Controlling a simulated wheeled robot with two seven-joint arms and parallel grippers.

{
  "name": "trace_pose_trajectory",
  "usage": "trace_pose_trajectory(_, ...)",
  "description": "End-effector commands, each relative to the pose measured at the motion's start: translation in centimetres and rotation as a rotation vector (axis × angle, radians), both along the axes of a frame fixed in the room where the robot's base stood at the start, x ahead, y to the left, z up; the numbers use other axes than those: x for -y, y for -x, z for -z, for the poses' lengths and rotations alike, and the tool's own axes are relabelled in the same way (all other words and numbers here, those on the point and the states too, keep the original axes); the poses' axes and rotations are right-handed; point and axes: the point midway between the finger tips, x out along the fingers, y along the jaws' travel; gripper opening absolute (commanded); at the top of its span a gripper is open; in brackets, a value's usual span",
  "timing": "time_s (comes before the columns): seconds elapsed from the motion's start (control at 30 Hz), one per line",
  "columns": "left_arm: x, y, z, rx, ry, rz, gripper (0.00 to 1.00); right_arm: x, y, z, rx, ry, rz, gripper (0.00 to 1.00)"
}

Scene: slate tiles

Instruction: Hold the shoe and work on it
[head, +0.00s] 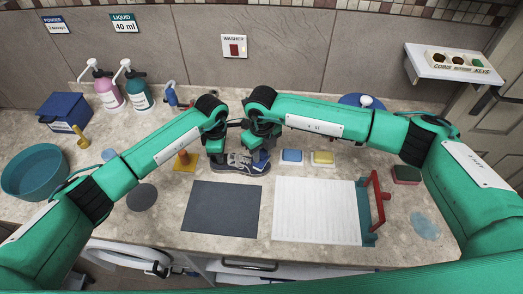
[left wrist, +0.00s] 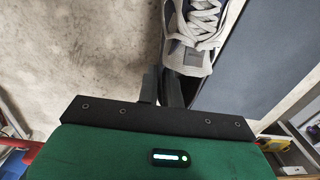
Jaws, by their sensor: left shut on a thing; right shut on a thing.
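A grey shoe (head: 236,163) with pale laces stands on the counter just behind the dark grey mat (head: 222,209). The shoe (left wrist: 193,30) also shows at the top of the left wrist view, with pale laces and a dark tongue. My left gripper (head: 217,155) is at the shoe's left end, shut on it; its fingers (left wrist: 160,88) are at the shoe's end in the left wrist view. My right gripper (head: 260,146) is over the shoe's right end, shut on a small blue thing (head: 262,158) touching or close to the shoe. The arms partly hide both grips.
A blue sponge (head: 292,156) and a yellow sponge (head: 322,158) lie right of the shoe. Pump bottles (head: 138,90) stand at the back left.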

Motion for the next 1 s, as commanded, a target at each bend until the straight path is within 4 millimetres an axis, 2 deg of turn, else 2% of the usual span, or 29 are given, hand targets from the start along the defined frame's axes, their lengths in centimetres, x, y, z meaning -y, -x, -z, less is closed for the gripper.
trace_pose_trajectory(0.27, 0.0, 0.0, -0.1, 0.001, 0.001, 0.0, 0.0, 0.3, -2.5, -0.2, 0.001, 0.002, 0.001, 0.07)
trace_pose_trajectory(0.67, 0.0, 0.0, -0.1, 0.001, 0.001, 0.0, 0.0, -0.2, 1.3, 0.0, 0.0, 0.0, -0.004, 0.07)
trace_pose_trajectory(1.0, 0.0, 0.0, -0.1, 0.001, 0.001, 0.0, 0.0, 0.1, -2.0, -0.2, 0.001, 0.002, -0.001, 0.07)
